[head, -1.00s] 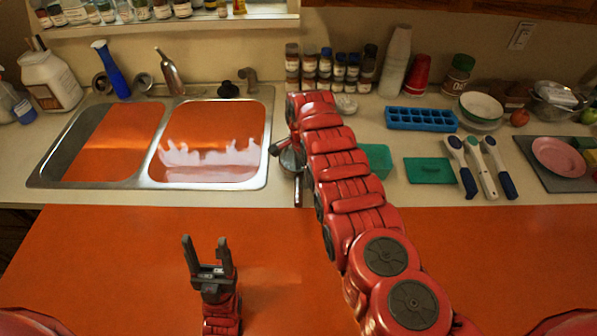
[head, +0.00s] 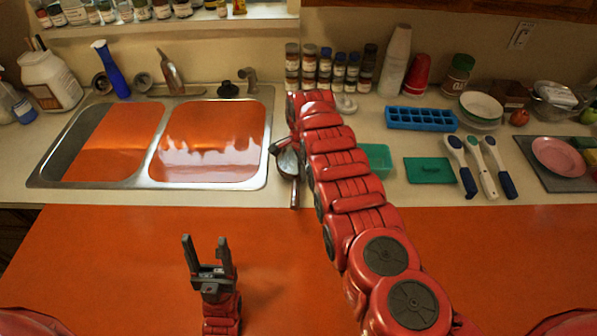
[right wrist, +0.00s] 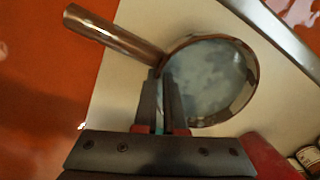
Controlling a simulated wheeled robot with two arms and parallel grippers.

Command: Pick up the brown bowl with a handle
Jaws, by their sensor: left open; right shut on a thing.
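The brown bowl with a handle (head: 288,164) is at the counter strip just right of the sink, partly hidden by my right arm in the head view. Its handle (head: 294,194) points toward the counter's front edge. In the right wrist view, its shiny grey inside (right wrist: 212,80) and brown handle (right wrist: 115,42) show clearly. My right gripper (right wrist: 170,76) is shut on the bowl's rim near the handle; its fingertips also show in the head view (head: 279,149). I cannot tell whether the bowl touches the counter. My left gripper (head: 205,241) is open and empty over the orange front surface.
The double sink (head: 146,184) is left of the bowl. A green container (head: 376,160) is just right of my right arm. Spice jars (head: 325,65) stand behind. A green lid (head: 430,170), a blue ice tray (head: 420,118) and several brushes (head: 480,166) lie further right.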

